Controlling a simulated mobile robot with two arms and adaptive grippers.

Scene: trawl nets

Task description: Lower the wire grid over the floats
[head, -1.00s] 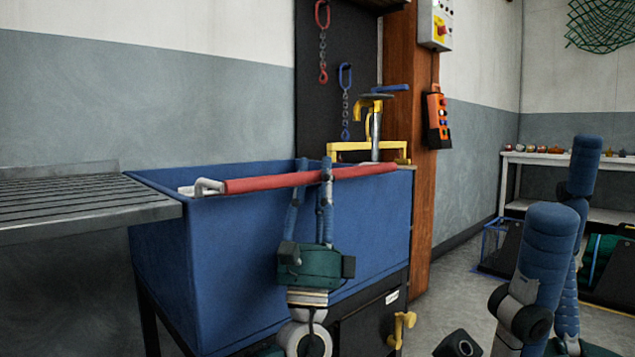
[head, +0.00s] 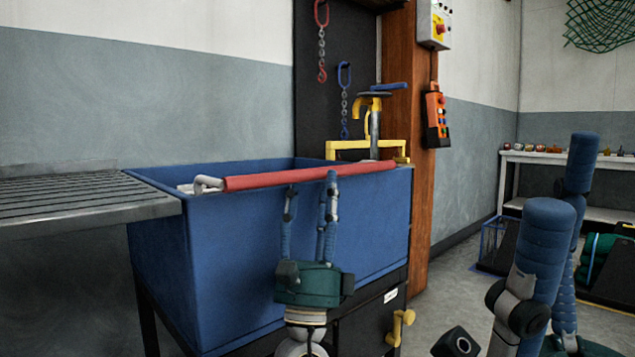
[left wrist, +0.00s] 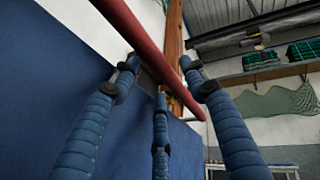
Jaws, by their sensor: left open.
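A long red bar (head: 300,176) with a bent pale metal end (head: 208,183) lies along the top of the blue tub (head: 260,255); it also crosses the left wrist view (left wrist: 150,55). It looks like the handle edge of the wire grid; no mesh can be made out. The tub's inside and any floats are hidden by its front wall. My left gripper (head: 311,184) is open and empty in front of the tub, fingers pointing up, tips just below the bar.
A slatted metal counter (head: 80,200) adjoins the tub's left. A yellow frame (head: 365,148) stands behind the tub, beside a wooden post (head: 405,120). An orange control box (head: 436,115) hangs on the post.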

